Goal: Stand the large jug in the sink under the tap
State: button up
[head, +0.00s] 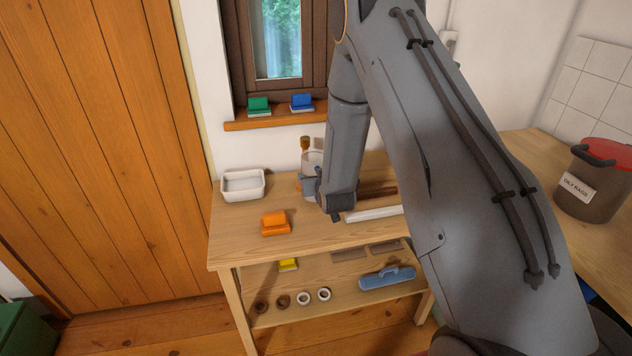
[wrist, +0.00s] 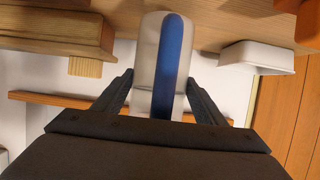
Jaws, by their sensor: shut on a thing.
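My gripper (head: 312,188) is low over the wooden workbench, partly hidden behind my arm. In the wrist view, my gripper (wrist: 160,79) has its two fingers on either side of a clear, pale vessel with an upright blue strip, which looks like the jug (wrist: 147,60). The gripper is shut on it. In the head view, a small part of the clear vessel (head: 313,160) shows beside my gripper. Its base and whole outline are hidden, so I cannot tell whether it touches the bench. No sink or tap is visible in either view.
The workbench (head: 235,225) bears a white tray (head: 243,186), an orange block-like tool (head: 276,223) and a white bar (head: 374,213). Green (head: 259,105) and blue (head: 301,101) tools sit on the windowsill. An oily rags bin (head: 594,190) stands on the right counter.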

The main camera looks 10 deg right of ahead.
jog(key=shift+f, duration=1.25)
jog(key=o, duration=0.9)
jog(key=shift+f, duration=0.2)
jog(key=o, duration=0.4)
jog(key=shift+r, duration=0.1)
